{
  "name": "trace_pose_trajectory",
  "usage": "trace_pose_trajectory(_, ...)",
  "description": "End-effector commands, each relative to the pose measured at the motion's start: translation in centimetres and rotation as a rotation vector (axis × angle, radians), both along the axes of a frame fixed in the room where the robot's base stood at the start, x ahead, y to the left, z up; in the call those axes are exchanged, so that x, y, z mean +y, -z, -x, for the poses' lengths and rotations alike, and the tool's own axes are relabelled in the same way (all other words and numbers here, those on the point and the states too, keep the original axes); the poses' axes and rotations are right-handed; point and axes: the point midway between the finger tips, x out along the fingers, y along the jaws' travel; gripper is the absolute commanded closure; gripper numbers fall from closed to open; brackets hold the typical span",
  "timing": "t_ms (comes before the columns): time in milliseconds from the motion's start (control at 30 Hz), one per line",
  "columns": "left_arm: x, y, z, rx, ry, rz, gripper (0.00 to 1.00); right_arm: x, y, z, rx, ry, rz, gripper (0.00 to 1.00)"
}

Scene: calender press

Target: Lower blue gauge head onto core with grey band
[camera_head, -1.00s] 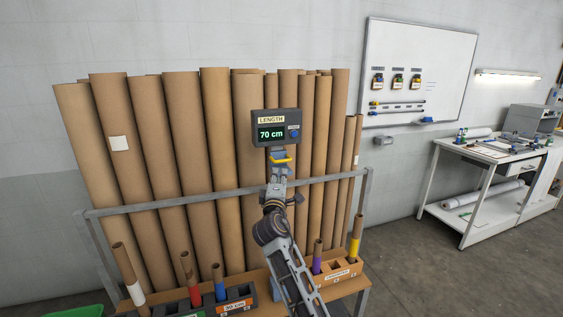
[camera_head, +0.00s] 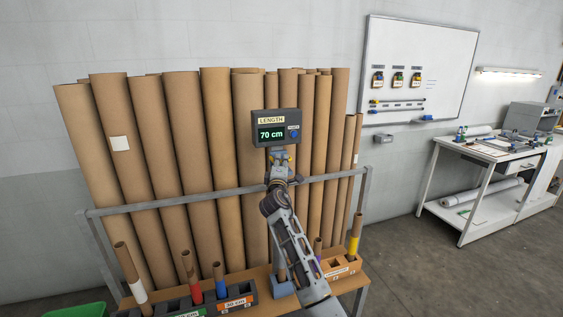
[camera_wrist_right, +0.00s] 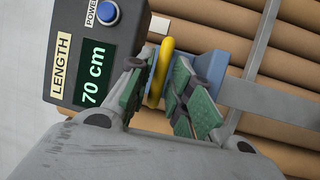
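The blue gauge head (camera_wrist_right: 225,78) has a yellow handle (camera_wrist_right: 161,72) and sits at the grey LENGTH display box (camera_head: 276,128), which reads 70 cm; the box also shows in the right wrist view (camera_wrist_right: 95,50). My right gripper (camera_wrist_right: 163,85) has its green-padded fingers on either side of the yellow handle, apart from each other and not clearly squeezing it. In the head view my right gripper (camera_head: 279,160) covers most of the gauge head. A core (camera_head: 281,262) stands in a blue-grey block (camera_head: 284,289), partly behind my arm. No grey band is discernible. My left gripper is out of view.
Cores with white (camera_head: 137,291), red (camera_head: 194,289) and blue (camera_head: 221,288) bands stand left of my arm. A grey rail (camera_head: 200,198) crosses before tall tubes (camera_head: 182,140).

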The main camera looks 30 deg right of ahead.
Motion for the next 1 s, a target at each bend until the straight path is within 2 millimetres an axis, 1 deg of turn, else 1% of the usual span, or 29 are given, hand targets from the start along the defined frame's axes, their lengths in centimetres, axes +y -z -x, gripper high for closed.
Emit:
trace_pose_trajectory(200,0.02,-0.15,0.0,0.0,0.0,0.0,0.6,-0.52,-0.19,-0.7,0.0,-0.001,0.002,0.79)
trace_pose_trajectory(533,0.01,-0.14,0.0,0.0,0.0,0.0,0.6,-0.56,-0.18,-0.77,-0.001,-0.001,0.001,0.79)
trace_pose_trajectory(700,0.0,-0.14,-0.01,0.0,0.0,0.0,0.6,-0.55,-0.18,-0.76,-0.001,-0.001,0.001,1.0)
trace_pose_trajectory(1000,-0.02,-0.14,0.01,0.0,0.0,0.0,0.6,-0.54,-0.17,-0.76,-0.002,-0.001,-0.002,1.0)
